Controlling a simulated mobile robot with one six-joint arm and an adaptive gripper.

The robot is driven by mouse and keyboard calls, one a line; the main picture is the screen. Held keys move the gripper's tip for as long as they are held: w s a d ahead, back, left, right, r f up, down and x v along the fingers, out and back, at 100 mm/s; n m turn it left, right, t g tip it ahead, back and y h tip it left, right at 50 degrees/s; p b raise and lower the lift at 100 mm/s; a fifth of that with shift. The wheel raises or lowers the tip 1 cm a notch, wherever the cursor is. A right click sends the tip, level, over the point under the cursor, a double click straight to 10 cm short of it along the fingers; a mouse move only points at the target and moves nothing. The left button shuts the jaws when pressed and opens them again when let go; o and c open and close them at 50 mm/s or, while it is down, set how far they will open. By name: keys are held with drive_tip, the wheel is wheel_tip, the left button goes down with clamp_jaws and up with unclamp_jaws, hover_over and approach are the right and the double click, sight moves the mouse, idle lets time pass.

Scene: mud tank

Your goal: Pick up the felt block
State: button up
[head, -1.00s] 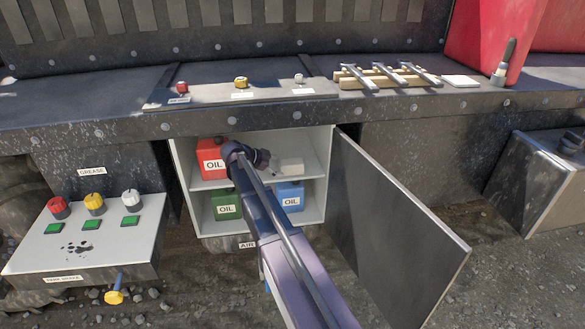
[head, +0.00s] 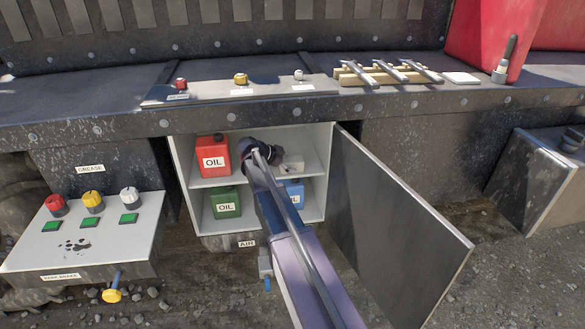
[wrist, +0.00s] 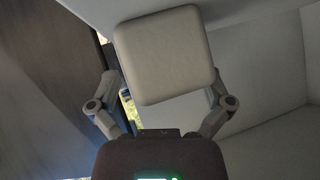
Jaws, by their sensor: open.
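The felt block, a pale beige block with rounded edges, is on the upper shelf of the open cabinet in the head view (head: 295,160), partly hidden by my gripper (head: 277,160). In the wrist view the felt block (wrist: 165,50) fills the upper middle, close to my gripper. My gripper (wrist: 163,75) is open, with one finger toward each side of the block. The fingertips are partly hidden by the block, and I cannot tell whether they touch it.
A red oil can (head: 212,160) stands left on the same shelf. A green oil can (head: 225,203) and a partly hidden blue can (head: 296,192) are below. The open cabinet door (head: 395,225) bounds the right side. A workbench edge (head: 250,121) runs above.

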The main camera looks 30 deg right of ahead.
drive_tip(key=shift+d+f, duration=0.3)
drive_tip(key=shift+d, duration=0.05)
idle(0.3)
drive_tip(key=c, duration=0.9)
